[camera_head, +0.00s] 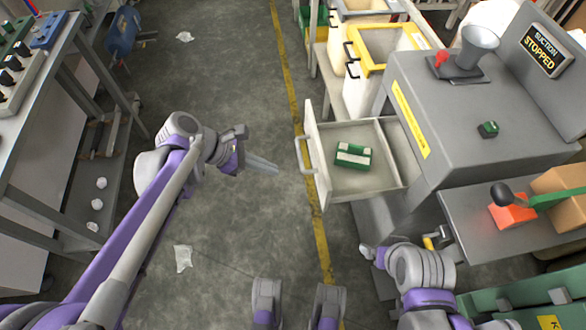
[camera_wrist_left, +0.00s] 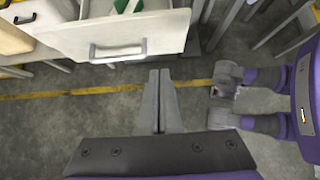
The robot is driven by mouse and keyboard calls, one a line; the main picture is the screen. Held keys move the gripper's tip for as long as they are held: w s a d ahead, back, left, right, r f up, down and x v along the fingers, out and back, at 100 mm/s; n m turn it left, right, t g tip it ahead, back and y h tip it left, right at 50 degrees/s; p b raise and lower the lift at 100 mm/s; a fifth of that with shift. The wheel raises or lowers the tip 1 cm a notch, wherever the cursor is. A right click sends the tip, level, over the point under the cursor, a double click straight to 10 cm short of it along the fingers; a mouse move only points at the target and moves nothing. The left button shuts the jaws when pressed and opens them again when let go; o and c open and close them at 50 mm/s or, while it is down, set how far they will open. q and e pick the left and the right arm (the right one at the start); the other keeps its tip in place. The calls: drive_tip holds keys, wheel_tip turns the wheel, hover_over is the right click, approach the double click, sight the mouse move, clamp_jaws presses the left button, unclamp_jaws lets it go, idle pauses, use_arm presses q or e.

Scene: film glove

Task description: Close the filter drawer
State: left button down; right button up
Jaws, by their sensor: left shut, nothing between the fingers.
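The filter drawer (camera_head: 385,184) stands pulled out from the left side of the grey machine (camera_head: 480,105). Its pale front carries a handle (camera_head: 306,157), and a green-and-white box (camera_head: 352,157) lies inside. In the left wrist view the drawer front (camera_wrist_left: 165,32) and its handle (camera_wrist_left: 117,50) face me at the top. My left gripper (camera_head: 276,168) is shut and empty, to the left of the handle and apart from it. Its fingers also show in the left wrist view (camera_wrist_left: 160,74), pointing toward the drawer. My right arm is at the lower right; its gripper (camera_head: 372,254) is mostly hidden.
Yellow-trimmed bins (camera_head: 372,62) stand on a rack behind the drawer. A metal workbench (camera_head: 30,120) lines the left side. A side shelf (camera_head: 500,238) with an orange block juts out at right. The floor left of the drawer is mostly clear, with a yellow line (camera_head: 297,110).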

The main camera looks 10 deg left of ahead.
sight(321, 177)
use_arm(q)
drive_tip(key=shift+d+r+b+x, duration=0.35)
drive_tip(key=shift+b+x, duration=0.15)
drive_tip(key=shift+x, duration=1.55)
drive_tip(key=shift+d+r+b+x, duration=0.35)
drive_tip(key=shift+b+x, duration=0.15)
drive_tip(key=shift+x, duration=1.5)
drive_tip(key=shift+d+r+b+x, duration=0.35)
drive_tip(key=shift+b+x, duration=0.15)
drive_tip(key=shift+x, duration=1.55)
drive_tip(key=shift+w, duration=0.2)
drive_tip(key=shift+w+d, duration=0.1)
drive_tip(key=shift+d, duration=0.4)
drive_tip(key=w+d, duration=0.3)
drive_tip(key=d, duration=0.8)
drive_tip(key=w+d+p, duration=0.1)
drive_tip(key=w+d, duration=0.2)
drive_tip(key=d, duration=0.8)
drive_tip(key=shift+d, duration=0.25)
drive_tip(key=shift+d+r, duration=0.1)
